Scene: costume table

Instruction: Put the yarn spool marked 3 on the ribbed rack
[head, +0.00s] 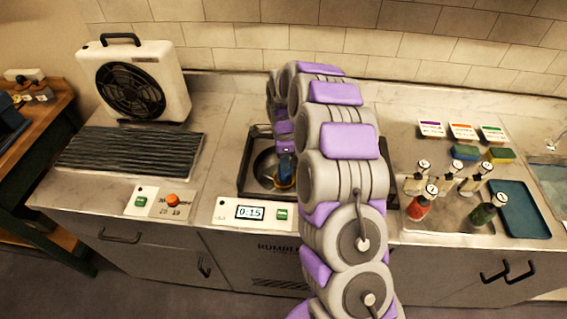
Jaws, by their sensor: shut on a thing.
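The ribbed rack (130,150) is a dark, flat, ridged panel on the left of the counter, in front of a white fan unit; its top is bare. My gripper (285,172) points down into a round metal basin (263,165) set in a dark square frame, well right of the rack. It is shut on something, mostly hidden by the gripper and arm. A small blue part and a yellowish bit show at the fingertips, but I cannot tell which belongs to the held thing. No mark 3 is readable there.
The fan unit (134,85) stands behind the rack. Right of my arm are several tagged bottles (420,207), sponges (465,153) and a blue tray (520,210).

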